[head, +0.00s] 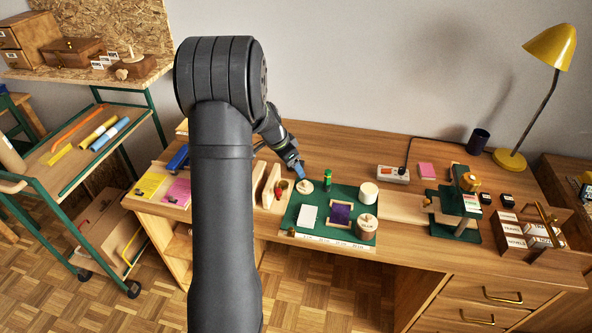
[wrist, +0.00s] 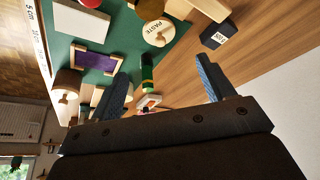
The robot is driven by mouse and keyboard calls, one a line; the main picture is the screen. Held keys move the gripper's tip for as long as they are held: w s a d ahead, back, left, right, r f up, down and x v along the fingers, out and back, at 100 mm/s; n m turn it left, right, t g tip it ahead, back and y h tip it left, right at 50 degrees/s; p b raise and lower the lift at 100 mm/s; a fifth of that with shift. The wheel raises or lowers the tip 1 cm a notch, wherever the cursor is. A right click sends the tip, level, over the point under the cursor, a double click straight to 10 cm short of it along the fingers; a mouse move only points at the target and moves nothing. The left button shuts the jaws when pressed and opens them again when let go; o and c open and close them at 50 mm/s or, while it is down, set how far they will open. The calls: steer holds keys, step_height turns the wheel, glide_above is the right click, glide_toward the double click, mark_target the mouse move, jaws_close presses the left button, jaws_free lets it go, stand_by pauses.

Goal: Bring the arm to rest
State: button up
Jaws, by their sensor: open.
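My gripper (head: 296,170) is in the head view above the back left part of the desk, just behind the green mat (head: 292,212). In the wrist view its two blue fingers stand wide apart with nothing held between them (wrist: 163,74). A green stick with a dark top (head: 328,180) stands upright near the mat's back edge, to the right of my gripper. In the wrist view this green stick (wrist: 147,74) shows beyond the fingers. My dark arm hides part of the desk's left side.
The mat bears a purple framed pad (head: 341,213), a white card (head: 307,217) and round lidded pots (head: 367,227). Power strip (head: 393,174), green press (head: 457,208), label box (head: 528,236) and yellow lamp (head: 551,48) stand to the right. A trolley (head: 75,190) stands left.

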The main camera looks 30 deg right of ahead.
mark_target(306, 181)
steer(key=shift+a+r, duration=0.1)
steer(key=shift+r, duration=0.15)
steer(key=x, duration=1.2)
steer(key=shift+f, duration=0.25)
step_height(306, 181, up, 3)
steer(key=shift+f, duration=0.1)
steer(key=shift+r, duration=0.7)
steer(key=shift+f, duration=0.1)
